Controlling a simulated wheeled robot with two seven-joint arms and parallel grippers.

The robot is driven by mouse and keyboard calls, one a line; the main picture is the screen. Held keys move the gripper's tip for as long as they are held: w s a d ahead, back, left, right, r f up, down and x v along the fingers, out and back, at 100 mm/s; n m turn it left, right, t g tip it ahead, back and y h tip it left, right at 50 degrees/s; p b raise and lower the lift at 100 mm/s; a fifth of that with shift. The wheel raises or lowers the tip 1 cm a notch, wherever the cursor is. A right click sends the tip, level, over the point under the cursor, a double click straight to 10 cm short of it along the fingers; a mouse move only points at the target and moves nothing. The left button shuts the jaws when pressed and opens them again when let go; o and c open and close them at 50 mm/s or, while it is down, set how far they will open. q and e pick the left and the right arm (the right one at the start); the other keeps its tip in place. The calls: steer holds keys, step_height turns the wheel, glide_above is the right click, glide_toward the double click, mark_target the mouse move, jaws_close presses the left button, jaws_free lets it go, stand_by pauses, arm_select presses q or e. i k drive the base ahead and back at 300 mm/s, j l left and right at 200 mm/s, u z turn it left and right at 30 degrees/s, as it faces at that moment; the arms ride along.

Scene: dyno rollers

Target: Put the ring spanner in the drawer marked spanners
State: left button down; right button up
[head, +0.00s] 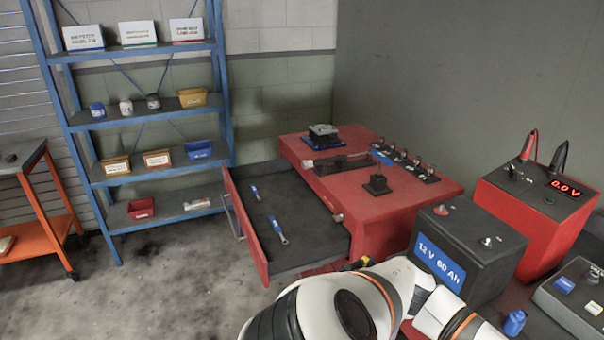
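A drawer (240,229) of the red cabinet (386,232) is pulled open at its left side. Two spanners with blue marks and silver ends lie inside it: one near the back (255,193) and one nearer the front (278,230). They are too small to tell which has a ring end. I cannot read any marking on the drawer. A white arm of mine crosses the bottom middle, in front of the cabinet's lower part. Neither gripper's fingers show. A small yellow and black piece beside my arm is mostly hidden, and I cannot tell what it is.
A small vice-like device (322,135), a black stand (377,185) and a row of small parts stand on the cabinet. A 12 V battery (468,250) and red power unit (537,215) stand right. A blue shelf rack (150,178) stands behind; floor left of the drawer is clear.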

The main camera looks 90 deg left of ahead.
mark_target(289, 210)
steer(key=u, duration=1.45)
steer(key=i+j+u, duration=0.2)
steer(key=j, duration=0.3)
steer(key=i+j+u, duration=0.2)
steer(key=i+j, duration=0.2)
steer(key=i+j+u, duration=0.15)
steer(key=i+j, duration=0.15)
steer(key=j, duration=0.2)
steer(key=i, duration=0.65)
